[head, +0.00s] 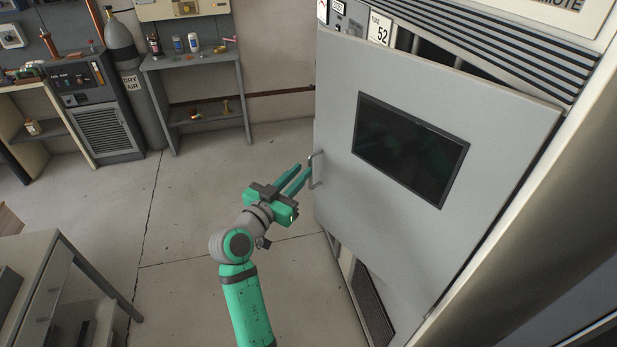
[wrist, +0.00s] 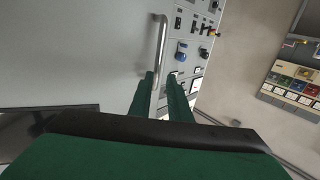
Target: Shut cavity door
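The cavity door (head: 330,120) is a large grey panel with a dark window (head: 408,148). It stands ajar, with a dark gap between it and the cabinet along the top. Its upright metal handle (head: 317,171) is on the left edge. My green gripper (head: 303,172) is at the handle, its fingers pointing to the door. In the wrist view the handle (wrist: 162,45) runs down between the two fingertips (wrist: 160,82). The fingers are apart, with a gap visible on the right side of the bar. Whether the left finger touches it I cannot tell.
The cabinet has a louvred top (head: 490,35) and a lower vent (head: 370,305). A grey bench (head: 50,280) stands at lower left. A gas cylinder (head: 135,85) and a shelf table (head: 200,62) stand at the back. The floor (head: 190,215) left of the door is clear.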

